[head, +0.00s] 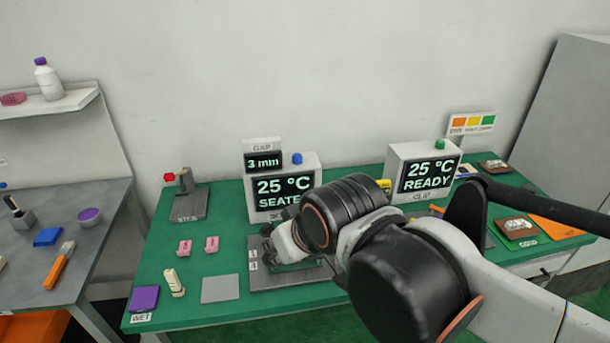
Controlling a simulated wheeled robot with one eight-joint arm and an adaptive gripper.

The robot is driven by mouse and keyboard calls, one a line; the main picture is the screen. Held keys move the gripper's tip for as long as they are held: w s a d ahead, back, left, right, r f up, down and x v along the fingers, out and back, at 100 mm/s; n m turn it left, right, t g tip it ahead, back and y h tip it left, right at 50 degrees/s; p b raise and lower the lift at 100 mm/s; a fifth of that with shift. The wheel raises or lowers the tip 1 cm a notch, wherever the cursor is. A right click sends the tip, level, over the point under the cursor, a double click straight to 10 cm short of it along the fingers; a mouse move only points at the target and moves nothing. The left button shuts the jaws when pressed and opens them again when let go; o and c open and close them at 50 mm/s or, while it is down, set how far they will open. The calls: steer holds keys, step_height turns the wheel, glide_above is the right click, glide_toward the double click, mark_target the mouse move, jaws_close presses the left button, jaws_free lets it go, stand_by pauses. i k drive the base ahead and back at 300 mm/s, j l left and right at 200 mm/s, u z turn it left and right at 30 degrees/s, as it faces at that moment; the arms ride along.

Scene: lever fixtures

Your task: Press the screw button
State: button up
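A white box (312,167) with a dark display reading "25 °C" and a partly hidden "SEATE" stands on the green table. A blue button (297,158) is on its top. The label below the display is mostly covered by my arm; it seems to start with "SC". A second white box (396,160) reads "25 °C READY", is labelled "CLIP" and has a green button (440,144). My gripper (272,250) is low in front of the first box, over a grey plate (268,277), apart from the blue button. Its fingers are mostly hidden by my wrist.
A small "GAP 3 mm" display (263,161) stands beside the blue button. A red-knobbed fixture (187,195) stands at left. Pink blocks (211,244), a cream piece (174,283) and a grey pad (220,289) lie front left. Cards lie at right. Air above the boxes is clear.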

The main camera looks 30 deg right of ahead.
mark_target(296, 158)
steer(key=z, duration=0.45)
steer(key=l+u, duration=0.1)
steer(key=l, duration=0.2)
steer(key=k+l+u, duration=0.15)
steer(key=j+z, duration=0.25)
steer(key=j, duration=0.25)
steer(key=j+z, duration=0.25)
steer(key=j, duration=0.2)
